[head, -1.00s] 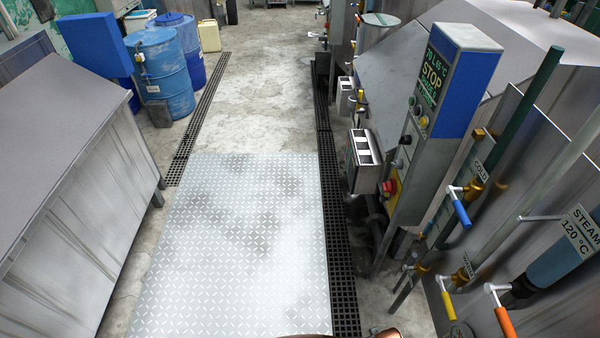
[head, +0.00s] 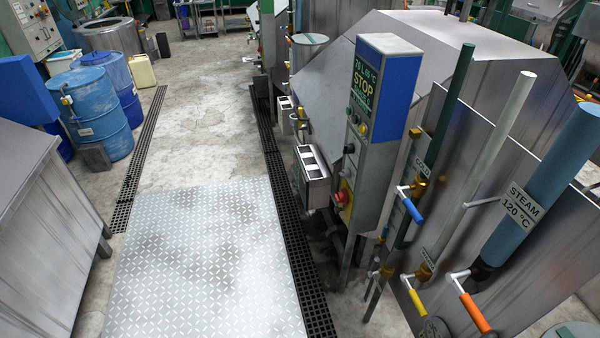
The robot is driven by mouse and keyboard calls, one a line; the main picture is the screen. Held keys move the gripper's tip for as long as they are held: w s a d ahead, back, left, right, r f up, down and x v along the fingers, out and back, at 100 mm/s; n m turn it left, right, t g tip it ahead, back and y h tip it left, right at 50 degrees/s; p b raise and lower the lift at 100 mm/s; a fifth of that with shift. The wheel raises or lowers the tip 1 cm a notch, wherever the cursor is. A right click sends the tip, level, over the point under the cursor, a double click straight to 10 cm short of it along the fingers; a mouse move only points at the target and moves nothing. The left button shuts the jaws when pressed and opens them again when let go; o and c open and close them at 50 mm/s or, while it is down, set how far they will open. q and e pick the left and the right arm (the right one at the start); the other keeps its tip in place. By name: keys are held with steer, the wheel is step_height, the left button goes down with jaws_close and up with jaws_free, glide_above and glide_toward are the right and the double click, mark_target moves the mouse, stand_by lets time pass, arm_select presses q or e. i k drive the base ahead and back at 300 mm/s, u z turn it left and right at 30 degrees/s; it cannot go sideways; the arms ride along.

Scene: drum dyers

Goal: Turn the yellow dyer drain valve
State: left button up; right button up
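The yellow-handled valve (head: 416,303) is at the lower right in the head view, on a brass fitting (head: 424,271) at the foot of a pale vertical pipe (head: 490,160). Its lever slants down and to the right. A blue-handled valve (head: 411,207) sits above it, by a plate reading COLD. An orange-handled valve (head: 474,311) sits to its right, below the STEAM 120 °C plate (head: 522,206). The dyer (head: 455,65) with its blue and grey STOP panel (head: 384,85) stands behind them. Neither gripper is in the frame.
A pale patterned floor plate (head: 205,265) lies at the centre front, with a dark drain grate (head: 285,230) along its right side. A metal cabinet (head: 45,230) stands at left. Blue drums (head: 98,113) stand beyond it. The concrete aisle between is clear.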

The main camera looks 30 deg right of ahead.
mark_target(372, 272)
steer(key=z, duration=1)
steer(key=i, duration=0.75)
steer(key=z, duration=1)
